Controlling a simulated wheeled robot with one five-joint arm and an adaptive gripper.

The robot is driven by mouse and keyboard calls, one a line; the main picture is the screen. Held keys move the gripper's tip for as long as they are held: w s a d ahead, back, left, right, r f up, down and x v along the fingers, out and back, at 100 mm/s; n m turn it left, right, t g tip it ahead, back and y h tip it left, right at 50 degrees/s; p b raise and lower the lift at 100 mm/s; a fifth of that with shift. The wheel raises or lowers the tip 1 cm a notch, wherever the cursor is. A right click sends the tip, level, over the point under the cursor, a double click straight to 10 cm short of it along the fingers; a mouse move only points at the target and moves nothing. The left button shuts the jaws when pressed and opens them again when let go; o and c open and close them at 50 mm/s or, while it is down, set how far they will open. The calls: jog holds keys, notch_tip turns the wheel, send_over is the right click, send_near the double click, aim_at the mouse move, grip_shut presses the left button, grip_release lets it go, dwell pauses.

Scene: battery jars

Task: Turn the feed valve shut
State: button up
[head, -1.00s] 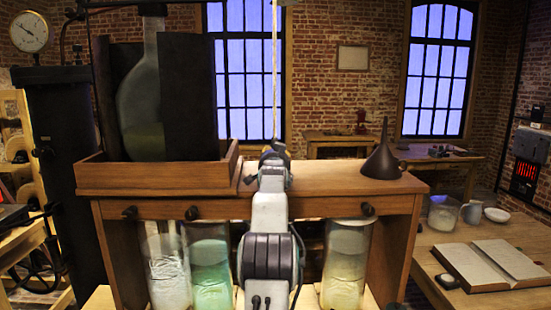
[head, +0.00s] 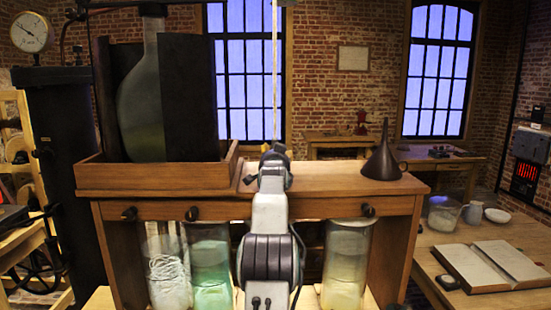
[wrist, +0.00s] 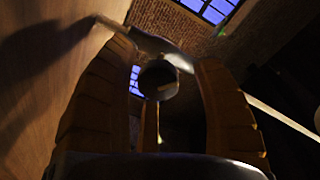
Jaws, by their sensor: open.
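In the wrist view, a dark round-ended fitting (wrist: 158,82) with a pale metal bar (wrist: 135,35) across its top sits between my fingers. It looks like the feed valve, but I cannot tell its setting. My gripper (wrist: 165,68) is open, with one orange-brown finger on each side of the fitting. I cannot tell whether either finger touches it. In the head view my gripper (head: 275,155) is above the wooden bench top, seen from behind, and my arm hides the fitting.
The wooden bench (head: 330,184) carries a tray (head: 150,177) with a large glass flask (head: 142,105) at left and a dark funnel (head: 382,160) at right. Glass jars (head: 210,275) stand below. An open book (head: 490,265) lies on the right table. A brick wall is behind.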

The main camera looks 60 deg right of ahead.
jog(key=v, duration=1.2)
dwell(0.5)
dwell(0.3)
